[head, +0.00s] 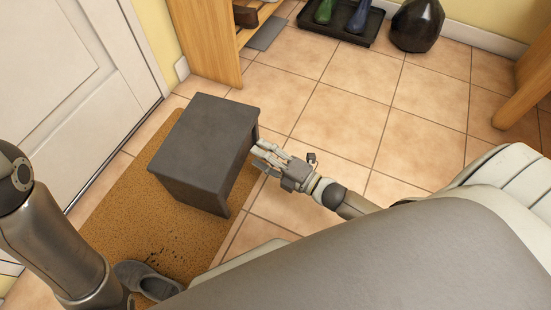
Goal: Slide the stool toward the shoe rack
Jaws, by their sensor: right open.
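A dark grey stool (205,140) stands on the tan doormat (140,212), its far end close to the mat's edge. The wooden shoe rack (208,40) stands beyond it at the top, with tiled floor between the two. My right gripper (258,152) is open, its fingertips right beside the stool's right side; I cannot tell whether they touch it. My left arm (50,240) comes in at the lower left, and its gripper is out of the picture.
A grey shoe (148,281) lies on the mat near my left arm. A white door (75,80) is at left. A black boot tray (345,25) and a dark vase (416,25) stand at the back. The tiles right of the stool are clear.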

